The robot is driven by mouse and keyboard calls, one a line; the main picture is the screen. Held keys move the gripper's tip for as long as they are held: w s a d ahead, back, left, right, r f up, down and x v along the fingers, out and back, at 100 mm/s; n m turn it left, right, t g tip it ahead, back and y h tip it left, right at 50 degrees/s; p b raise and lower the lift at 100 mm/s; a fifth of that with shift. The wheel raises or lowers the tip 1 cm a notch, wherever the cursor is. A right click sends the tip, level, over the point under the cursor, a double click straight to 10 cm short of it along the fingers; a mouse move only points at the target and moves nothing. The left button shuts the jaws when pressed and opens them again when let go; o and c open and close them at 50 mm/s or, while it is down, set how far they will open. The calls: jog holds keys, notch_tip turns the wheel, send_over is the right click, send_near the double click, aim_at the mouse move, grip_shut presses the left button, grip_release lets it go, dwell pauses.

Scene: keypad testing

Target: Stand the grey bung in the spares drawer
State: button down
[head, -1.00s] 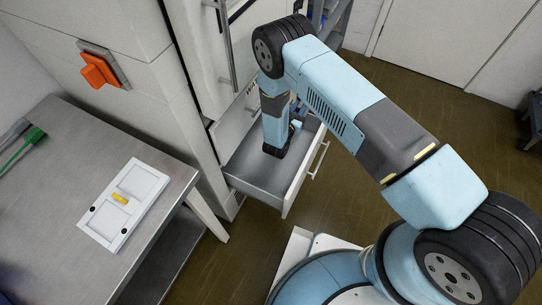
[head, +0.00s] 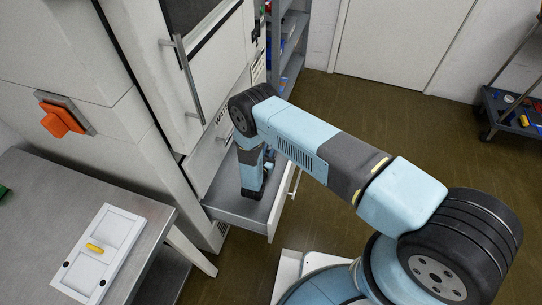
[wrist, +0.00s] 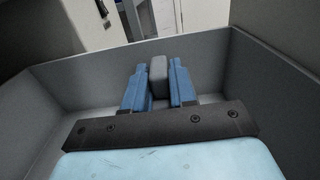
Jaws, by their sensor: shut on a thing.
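My gripper (wrist: 158,84) is shut on the grey bung (wrist: 158,70), which stands between the two blue fingers in the wrist view. The bung's lower end is hidden by the gripper body. The spares drawer (head: 235,210) is pulled open from the cabinet in the head view. My arm reaches down into it, and the fingers and bung are hidden there. In the wrist view the drawer's grey walls (wrist: 90,72) surround the gripper on the left, far and right sides. I cannot tell whether the bung touches the drawer floor.
A steel table (head: 40,200) at the left bears a white tray (head: 98,262) with a yellow piece (head: 94,248). An orange switch (head: 62,119) is on the cabinet wall. A dark trolley (head: 515,105) stands far right. The floor right of the drawer is clear.

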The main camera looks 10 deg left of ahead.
jog(key=shift+f, duration=1.65)
jog(key=shift+f, duration=0.1)
jog(key=c, duration=0.9)
grip_release()
